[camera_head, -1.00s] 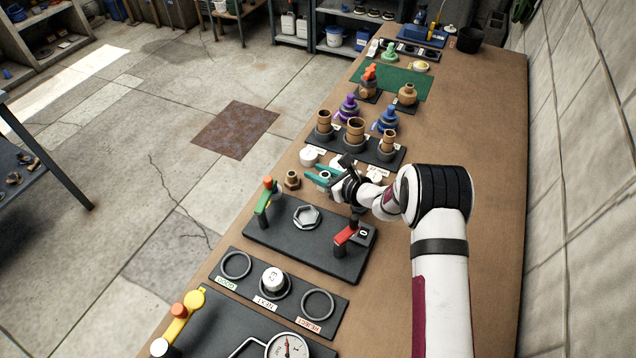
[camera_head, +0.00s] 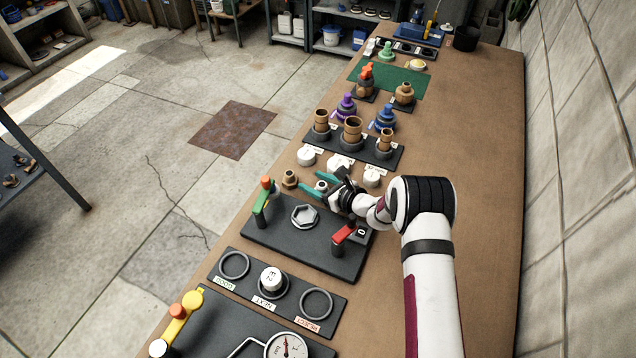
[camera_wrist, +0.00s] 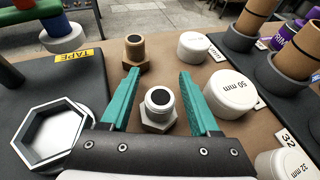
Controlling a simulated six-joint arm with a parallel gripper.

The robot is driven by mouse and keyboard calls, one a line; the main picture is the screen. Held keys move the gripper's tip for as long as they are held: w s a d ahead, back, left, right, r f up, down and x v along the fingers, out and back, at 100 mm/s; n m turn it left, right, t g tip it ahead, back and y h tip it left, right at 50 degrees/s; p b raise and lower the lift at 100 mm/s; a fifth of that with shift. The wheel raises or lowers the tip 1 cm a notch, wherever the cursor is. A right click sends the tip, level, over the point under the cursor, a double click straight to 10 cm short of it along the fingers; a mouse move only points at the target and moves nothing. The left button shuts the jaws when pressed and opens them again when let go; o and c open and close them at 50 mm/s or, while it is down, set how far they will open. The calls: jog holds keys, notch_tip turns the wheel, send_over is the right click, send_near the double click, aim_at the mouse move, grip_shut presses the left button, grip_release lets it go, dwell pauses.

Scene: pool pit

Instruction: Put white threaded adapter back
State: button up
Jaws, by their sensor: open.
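The white threaded adapter (camera_wrist: 158,105), with a hexagonal base and dark round bore, stands upright on the brown bench. In the wrist view it is between the teal fingers of my gripper (camera_wrist: 154,92), with gaps showing at both sides. My gripper (camera_head: 314,185) is open and low over the bench in the head view, where it largely hides the adapter. A black fixture plate (camera_head: 280,232) lies beside it, with an empty-looking hexagonal holder (camera_head: 305,216). This holder also shows in the wrist view (camera_wrist: 25,137).
A brown threaded fitting (camera_wrist: 134,52) stands just beyond the fingers. White caps, including one marked 50 mm (camera_wrist: 232,92), stand close on the right. The black rack (camera_head: 381,160) with brown fittings is behind them. Green (camera_head: 263,200) and red (camera_head: 342,236) levers rise from the plate.

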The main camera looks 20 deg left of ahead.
jog(key=v, duration=1.2)
jog(key=shift+s, duration=0.1)
jog(key=shift+r, duration=0.35)
jog(key=s+d+r+n+g, duration=0.2)
jog(key=s+r+n+g, duration=0.45)
jog(key=s+r, duration=0.65)
jog(key=s+d+r+n+h, duration=0.1)
jog(key=s+d+n+h, duration=0.4)
jog(key=s+d, duration=0.4)
jog(key=s+d+r+n+t+h, duration=0.1)
jog(key=s+d+n+h, duration=0.3)
jog(key=s+d, duration=0.5)
jog(key=shift+r+n+h, duration=0.4)
jog(key=shift+r+n, duration=0.25)
jog(key=shift+r, duration=0.15)
